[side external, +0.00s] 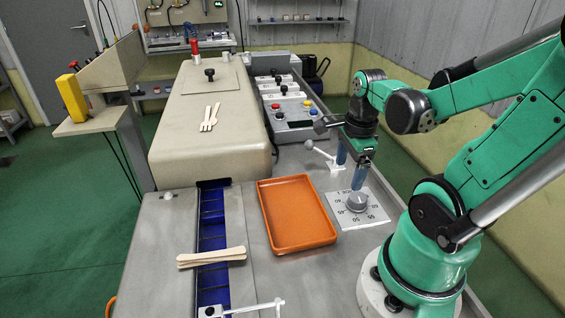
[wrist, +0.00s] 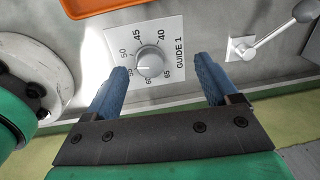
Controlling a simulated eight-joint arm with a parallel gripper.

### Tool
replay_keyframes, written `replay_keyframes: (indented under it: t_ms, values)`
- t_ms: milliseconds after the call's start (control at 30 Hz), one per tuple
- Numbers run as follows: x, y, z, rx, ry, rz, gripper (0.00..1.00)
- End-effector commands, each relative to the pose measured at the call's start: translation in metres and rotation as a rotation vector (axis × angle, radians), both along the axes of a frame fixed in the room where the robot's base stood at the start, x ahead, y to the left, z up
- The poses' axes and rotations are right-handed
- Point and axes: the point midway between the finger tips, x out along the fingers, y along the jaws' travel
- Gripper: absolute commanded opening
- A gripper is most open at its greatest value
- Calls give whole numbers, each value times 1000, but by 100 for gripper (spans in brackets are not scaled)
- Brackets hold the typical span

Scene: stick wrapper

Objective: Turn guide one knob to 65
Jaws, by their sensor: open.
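The guide one knob (side external: 356,202) is a grey round dial on a white plate (side external: 375,212) with printed numbers. In the wrist view the knob (wrist: 150,61) carries a white pointer line toward the left, near the 55 mark; the 65 mark is at its lower right. The plate (wrist: 176,38) reads GUIDE 1. My gripper (side external: 350,168) is open and empty above the plate, its blue fingers pointing down. In the wrist view my gripper (wrist: 160,68) shows one finger on each side of the knob, apart from it.
An orange tray (side external: 297,215) lies left of the plate. A button box (side external: 297,122) is further back. Wooden sticks (side external: 212,257) lie across a blue slotted channel (side external: 212,210).

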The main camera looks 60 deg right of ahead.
Motion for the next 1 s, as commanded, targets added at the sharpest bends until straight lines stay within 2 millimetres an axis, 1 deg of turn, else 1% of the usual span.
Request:
replay_keyframes:
  t_ms: [33,100,233,367,800,1000]
  values:
    - [-9,-5,-3,25,17,-134,80]
    - [-18,-9,-5,51,37,-281,80]
    - [-25,-11,-8,74,56,-415,80]
    - [-26,-12,-13,77,59,-432,80]
    - [-25,-12,-50,75,56,-426,80]
    - [-25,-11,-60,75,56,-425,80]
